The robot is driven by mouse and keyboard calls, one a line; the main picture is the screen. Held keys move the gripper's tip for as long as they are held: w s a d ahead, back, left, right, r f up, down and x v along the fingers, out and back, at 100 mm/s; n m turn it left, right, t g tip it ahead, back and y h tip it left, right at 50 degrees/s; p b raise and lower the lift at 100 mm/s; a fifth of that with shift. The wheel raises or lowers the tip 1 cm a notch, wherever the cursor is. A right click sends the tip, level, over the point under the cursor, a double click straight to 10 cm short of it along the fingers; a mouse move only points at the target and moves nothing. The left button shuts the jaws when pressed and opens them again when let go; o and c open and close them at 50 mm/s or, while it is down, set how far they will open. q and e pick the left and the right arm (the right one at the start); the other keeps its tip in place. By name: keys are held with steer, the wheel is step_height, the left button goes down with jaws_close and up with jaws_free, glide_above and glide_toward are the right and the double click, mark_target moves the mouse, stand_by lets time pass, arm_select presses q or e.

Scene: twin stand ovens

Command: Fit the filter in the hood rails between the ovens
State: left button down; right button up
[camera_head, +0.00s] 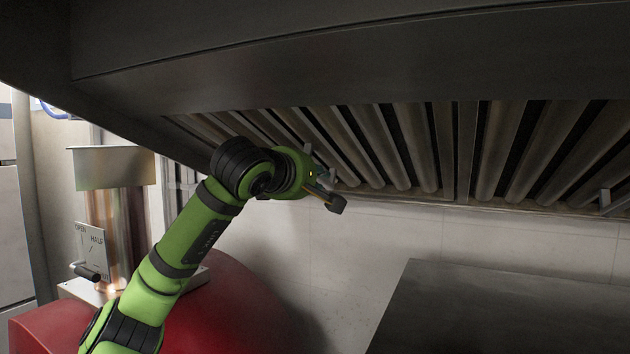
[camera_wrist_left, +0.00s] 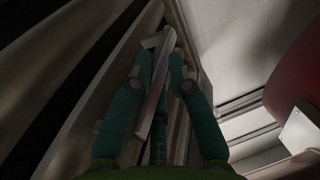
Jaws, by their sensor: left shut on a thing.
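The filter (camera_head: 385,150) is a metal panel of slanted baffles under the hood (camera_head: 350,60). It lies along the hood's underside, beside a similar baffle panel (camera_head: 530,150). My left gripper (camera_head: 325,189) is at its lower edge, left of centre. In the left wrist view, its teal fingers are closed on a pale metal handle (camera_wrist_left: 152,100) beside the baffles (camera_wrist_left: 65,120). The lower hood rail (camera_head: 500,208) runs along the back wall. I cannot tell whether the filter's edges sit in the rails. My right gripper is not in view.
A red domed oven (camera_head: 235,310) stands below my left arm. A metal flue (camera_head: 120,225) with a lever plate (camera_head: 90,250) rises at the left. A dark metal surface (camera_head: 500,310) fills the lower right. The white wall (camera_head: 330,240) behind is bare.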

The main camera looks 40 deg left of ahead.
arm_select(q)
steer(key=shift+w+a+r, duration=0.1)
steer(key=shift+w+r, duration=0.05)
stand_by(0.8)
steer(key=shift+w+a+f, duration=0.2)
steer(key=shift+w+f, duration=0.25)
steer(key=shift+w, duration=0.25)
steer(key=shift+w, duration=0.1)
stand_by(0.3)
steer(key=c, duration=1.1)
jaws_free()
steer(key=shift+f, duration=0.1)
steer(key=shift+d+f, duration=0.1)
steer(key=shift+f, duration=0.25)
steer(key=v, duration=2.3)
steer(key=shift+s+d+r, duration=0.1)
steer(key=shift+s+r, duration=0.15)
steer(key=shift+r, duration=0.05)
